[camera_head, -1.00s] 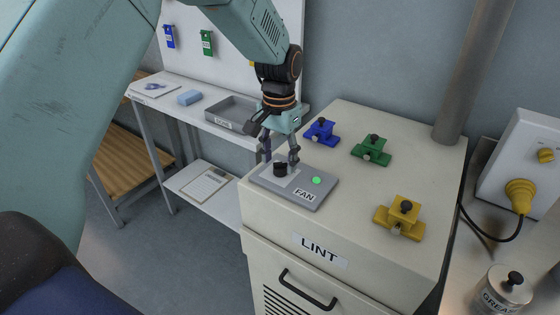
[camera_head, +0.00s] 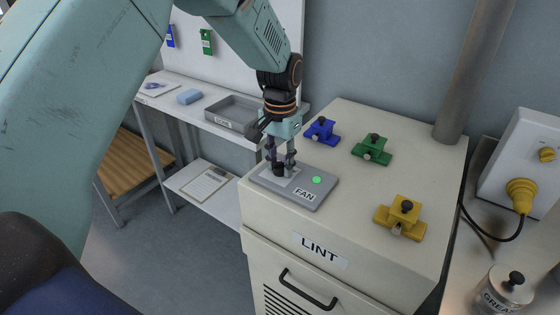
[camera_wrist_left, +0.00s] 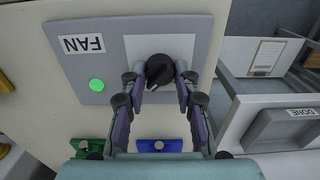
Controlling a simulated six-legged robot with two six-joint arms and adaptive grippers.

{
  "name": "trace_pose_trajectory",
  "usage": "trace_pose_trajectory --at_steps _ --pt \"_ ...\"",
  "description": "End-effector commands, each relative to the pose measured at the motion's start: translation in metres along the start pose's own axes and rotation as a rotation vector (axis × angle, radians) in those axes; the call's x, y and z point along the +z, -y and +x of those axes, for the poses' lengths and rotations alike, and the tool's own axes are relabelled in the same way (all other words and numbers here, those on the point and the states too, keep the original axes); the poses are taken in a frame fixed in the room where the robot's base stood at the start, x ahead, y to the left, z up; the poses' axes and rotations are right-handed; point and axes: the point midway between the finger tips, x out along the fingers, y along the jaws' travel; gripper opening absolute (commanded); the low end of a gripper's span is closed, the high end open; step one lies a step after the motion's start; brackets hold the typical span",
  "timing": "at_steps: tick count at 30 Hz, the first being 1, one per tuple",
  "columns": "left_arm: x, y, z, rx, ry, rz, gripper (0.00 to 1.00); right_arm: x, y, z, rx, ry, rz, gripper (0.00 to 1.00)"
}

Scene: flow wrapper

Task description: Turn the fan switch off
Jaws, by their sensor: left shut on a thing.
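The fan switch is a black round knob (camera_wrist_left: 160,70) on a grey plate labelled FAN (camera_head: 312,203), on top of the LINT cabinet. It also shows in the head view (camera_head: 279,168), partly hidden by the fingers. A green light (camera_head: 316,180) on the plate is lit. My left gripper (camera_head: 285,168) points down at the knob. In the left wrist view its two fingers (camera_wrist_left: 160,84) stand on either side of the knob, shut on it. My right gripper is not in view.
Blue (camera_head: 321,130), green (camera_head: 372,149) and yellow (camera_head: 401,216) clamp-like blocks stand on the cabinet top (camera_head: 350,215). A grey tray (camera_head: 232,112) lies on the side table behind left. A yellow plug (camera_head: 521,194) and a grease tin (camera_head: 503,292) are at the right.

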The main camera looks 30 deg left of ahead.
Motion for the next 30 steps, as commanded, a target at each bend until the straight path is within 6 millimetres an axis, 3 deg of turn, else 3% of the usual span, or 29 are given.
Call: trace_pose_trajectory --at_steps 3,14,30 --pt "0.002 0.0 0.0 0.0 0.006 0.001 0.0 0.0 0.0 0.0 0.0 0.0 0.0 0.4" --pt "0.003 0.0 -0.002 0.0 0.01 -0.063 0.0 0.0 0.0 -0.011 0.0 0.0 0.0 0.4" --pt "0.003 0.0 -0.003 -0.002 0.011 -0.517 0.0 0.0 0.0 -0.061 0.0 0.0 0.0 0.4"
